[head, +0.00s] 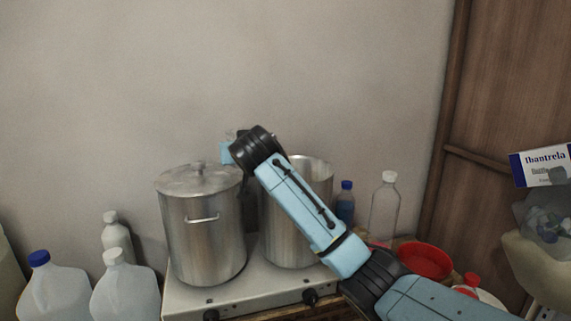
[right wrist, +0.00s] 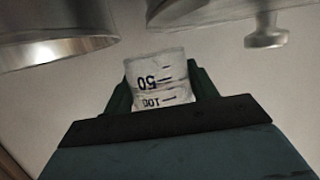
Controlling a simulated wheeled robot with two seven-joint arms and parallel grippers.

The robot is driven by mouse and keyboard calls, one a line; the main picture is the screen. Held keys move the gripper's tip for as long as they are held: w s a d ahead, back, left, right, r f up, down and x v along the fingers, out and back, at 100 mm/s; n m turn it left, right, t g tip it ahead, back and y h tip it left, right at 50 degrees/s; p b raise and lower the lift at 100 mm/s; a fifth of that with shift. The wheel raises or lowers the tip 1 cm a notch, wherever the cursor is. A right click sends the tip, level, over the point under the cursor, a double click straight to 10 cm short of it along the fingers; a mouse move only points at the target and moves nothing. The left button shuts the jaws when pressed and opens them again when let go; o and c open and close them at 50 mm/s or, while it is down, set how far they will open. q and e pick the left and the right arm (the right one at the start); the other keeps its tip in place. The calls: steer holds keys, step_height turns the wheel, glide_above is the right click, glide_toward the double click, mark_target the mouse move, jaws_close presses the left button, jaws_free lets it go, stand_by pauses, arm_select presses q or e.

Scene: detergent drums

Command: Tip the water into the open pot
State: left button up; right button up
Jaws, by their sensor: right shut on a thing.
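The open pot (head: 313,180) is a tall steel pot standing on the right of the stove, partly hidden behind my right arm. My right gripper (head: 231,150) is up near the rims of the two pots, largely hidden by its own wrist. In the right wrist view the right gripper (right wrist: 160,84) is shut on a clear beaker (right wrist: 155,72) with 50 and 100 marks, held between its fingers. The open pot's rim (right wrist: 60,48) shows at the upper left there, apart from the beaker. Water in the beaker and its exact tilt cannot be made out. My left gripper is out of view.
A lidded steel pot (head: 203,235) stands left of the open pot; its lid knob (right wrist: 266,32) shows in the right wrist view. Both pots are on a white stove (head: 245,298). Jugs (head: 125,290) stand left; bottles (head: 385,208) and a red bowl (head: 425,262) are right.

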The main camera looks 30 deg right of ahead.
steer(key=shift+w, duration=0.1)
steer(key=shift+s+r, duration=0.2)
steer(key=shift+s, duration=0.1)
steer(key=shift+w+d+r+m+y, duration=0.1)
steer(key=shift+d+m+y, duration=0.15)
steer(key=shift+m+y, duration=0.05)
steer(key=shift+d+r+m, duration=0.2)
steer(key=shift+d+m, duration=0.05)
steer(key=shift+m, duration=0.15)
steer(key=shift+s+d+f+m+y, duration=0.3)
steer(key=shift+d+m+y, duration=0.2)
steer(key=shift+m, duration=0.2)
steer(key=shift+s+d+r+m+t+y, duration=0.1)
steer(key=shift+d+r+m+t+y, duration=0.3)
steer(key=shift+m, duration=0.3)
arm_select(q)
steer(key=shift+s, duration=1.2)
arm_select(e)
steer(key=shift+s+d+f+m+t+y, duration=0.1)
steer(key=shift+d+m+t+y, duration=0.2)
steer(key=shift+m, duration=0.7)
steer(key=shift+s+d+f+m+t+y, duration=0.1)
steer(key=shift+d+m+t+y, duration=0.2)
steer(key=shift+m, duration=0.7)
